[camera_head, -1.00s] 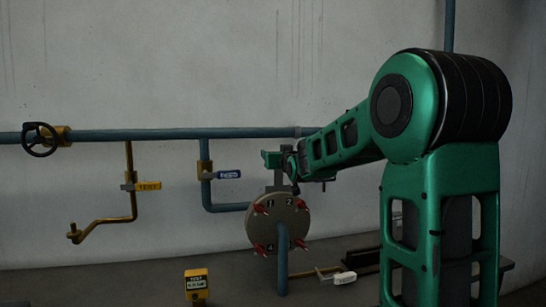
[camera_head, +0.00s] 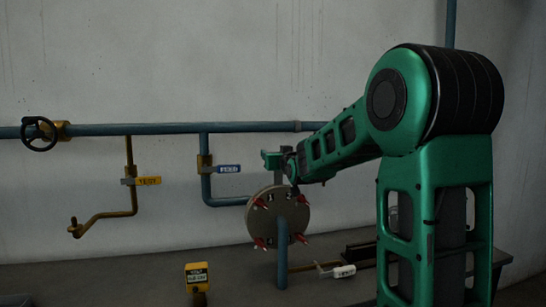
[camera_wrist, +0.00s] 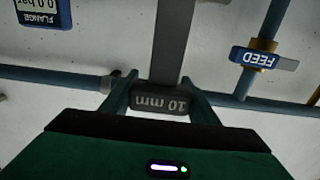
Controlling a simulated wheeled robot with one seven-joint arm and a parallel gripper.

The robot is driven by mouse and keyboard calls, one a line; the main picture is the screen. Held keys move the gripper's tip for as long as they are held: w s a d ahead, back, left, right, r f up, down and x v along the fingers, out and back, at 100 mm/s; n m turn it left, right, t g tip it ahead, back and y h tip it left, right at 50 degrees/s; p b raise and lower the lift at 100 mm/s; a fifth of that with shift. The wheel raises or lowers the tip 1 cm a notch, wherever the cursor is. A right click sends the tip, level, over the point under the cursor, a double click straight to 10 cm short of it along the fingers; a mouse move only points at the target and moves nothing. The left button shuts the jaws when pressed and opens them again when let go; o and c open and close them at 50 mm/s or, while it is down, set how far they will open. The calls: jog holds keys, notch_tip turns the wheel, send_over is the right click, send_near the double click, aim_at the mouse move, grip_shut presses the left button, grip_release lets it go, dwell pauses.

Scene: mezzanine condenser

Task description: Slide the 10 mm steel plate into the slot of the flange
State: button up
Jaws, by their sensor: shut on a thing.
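My gripper (camera_head: 273,160) is shut on the handle end of the steel plate, just above the flange. In the wrist view, the two green fingers of my gripper (camera_wrist: 160,98) close on a dark handle marked 10 mm. The grey plate (camera_wrist: 174,45) runs from it out of the top of that view. In the head view, a short stretch of the plate (camera_head: 278,178) shows upright between my gripper and the top of the round grey flange (camera_head: 270,218). The flange has several red bolts around its face. The plate's lower end is hidden, so I cannot tell how deep it sits.
A blue pipe (camera_head: 283,250) rises in front of the flange. A blue FEED tag (camera_head: 228,169) and a yellow TEST tag (camera_head: 148,181) hang at the left. A yellow box (camera_head: 197,275) stands on the bench. A gauge (camera_wrist: 42,12) shows in the wrist view.

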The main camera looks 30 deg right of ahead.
aim_at(275, 173)
jog(key=shift+f, duration=3.3)
jog(key=o, duration=1.7)
jog(key=shift+o, duration=0.2)
jog(key=shift+s+a, duration=0.1)
jog(key=v, duration=1)
jog(key=shift+s, duration=0.2)
